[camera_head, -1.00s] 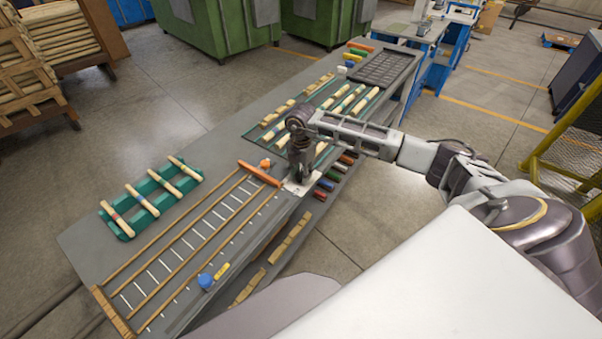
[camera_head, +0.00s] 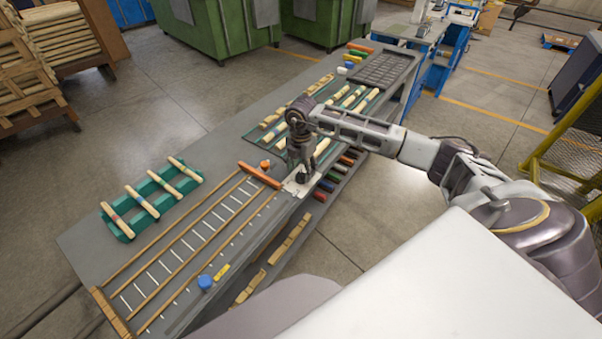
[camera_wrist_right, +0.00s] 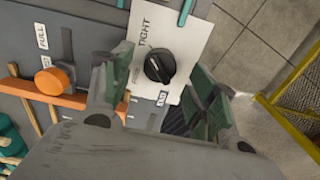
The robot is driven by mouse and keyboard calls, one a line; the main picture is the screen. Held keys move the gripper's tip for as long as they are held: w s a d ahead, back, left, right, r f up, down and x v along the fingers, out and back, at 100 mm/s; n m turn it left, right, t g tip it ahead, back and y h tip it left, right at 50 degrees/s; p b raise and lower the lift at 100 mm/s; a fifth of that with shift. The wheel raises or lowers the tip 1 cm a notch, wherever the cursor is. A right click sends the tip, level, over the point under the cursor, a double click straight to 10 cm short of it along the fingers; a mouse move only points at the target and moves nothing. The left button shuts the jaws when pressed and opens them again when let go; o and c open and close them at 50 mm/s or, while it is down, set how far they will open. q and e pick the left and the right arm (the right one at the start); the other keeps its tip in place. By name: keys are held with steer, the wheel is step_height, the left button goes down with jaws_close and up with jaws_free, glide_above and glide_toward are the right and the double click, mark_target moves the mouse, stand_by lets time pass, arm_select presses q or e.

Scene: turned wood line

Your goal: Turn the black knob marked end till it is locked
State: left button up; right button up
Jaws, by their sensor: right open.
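The black knob (camera_wrist_right: 160,67) sits on a white plate (camera_wrist_right: 180,25) marked TIGHT, with a small tag reading END beside it. In the head view the knob (camera_head: 301,179) shows just below my right gripper (camera_head: 301,168). In the right wrist view the two green-grey fingers of my right gripper stand apart, one on each side of the knob, with gaps between. The gripper is open and holds nothing. I cannot tell for sure which label the knob's pointer faces. My left gripper is not in view.
An orange knob (camera_wrist_right: 48,81) by a FULL label and an orange bar (camera_head: 260,174) lie beside the plate. A green rack (camera_head: 125,228) holds several turned sticks. A blue knob (camera_head: 205,282) is near the bench's front. Coloured blocks line the shelf below.

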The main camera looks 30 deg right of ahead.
mark_target(301, 174)
step_height(301, 174, up, 9)
steer(key=shift+r, duration=0.15)
stand_by(0.4)
steer(key=shift+a, duration=0.1)
stand_by(0.4)
